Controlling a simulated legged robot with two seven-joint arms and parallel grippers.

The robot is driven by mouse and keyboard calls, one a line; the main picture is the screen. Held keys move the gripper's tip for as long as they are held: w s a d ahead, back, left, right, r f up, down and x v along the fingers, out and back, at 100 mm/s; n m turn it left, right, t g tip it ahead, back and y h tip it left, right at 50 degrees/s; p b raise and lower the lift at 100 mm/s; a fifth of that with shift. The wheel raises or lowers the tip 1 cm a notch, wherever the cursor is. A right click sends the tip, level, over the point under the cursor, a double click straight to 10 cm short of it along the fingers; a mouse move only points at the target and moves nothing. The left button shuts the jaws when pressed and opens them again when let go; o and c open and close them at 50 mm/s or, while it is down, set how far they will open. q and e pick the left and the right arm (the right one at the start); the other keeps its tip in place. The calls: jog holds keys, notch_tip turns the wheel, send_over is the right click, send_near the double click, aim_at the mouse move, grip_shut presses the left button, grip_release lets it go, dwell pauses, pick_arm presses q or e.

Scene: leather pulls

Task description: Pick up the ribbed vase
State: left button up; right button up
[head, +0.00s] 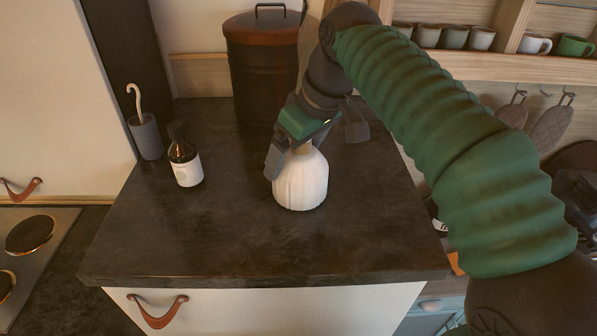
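The ribbed vase (301,184) is white with a rounded body and a narrow neck. It stands upright on the dark countertop (230,235), right of its middle. My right gripper (313,150) reaches in from the upper right and is at the top of the vase. Its two fingers are spread wide, one left of the neck and one to the right and farther back. The gripper's body hides the vase's mouth. I cannot tell whether any part of the gripper touches the vase. My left gripper is not in view.
A brown bottle (185,160) with a white label and a grey cup (146,137) with a white hooked item stand to the left. A dark lidded bin (262,75) stands behind. Mugs (455,37) line a shelf at upper right. The counter's front is clear.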

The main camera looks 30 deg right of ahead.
jog(key=shift+s+d, duration=0.2)
jog(key=shift+d, duration=0.45)
jog(key=c, duration=0.8)
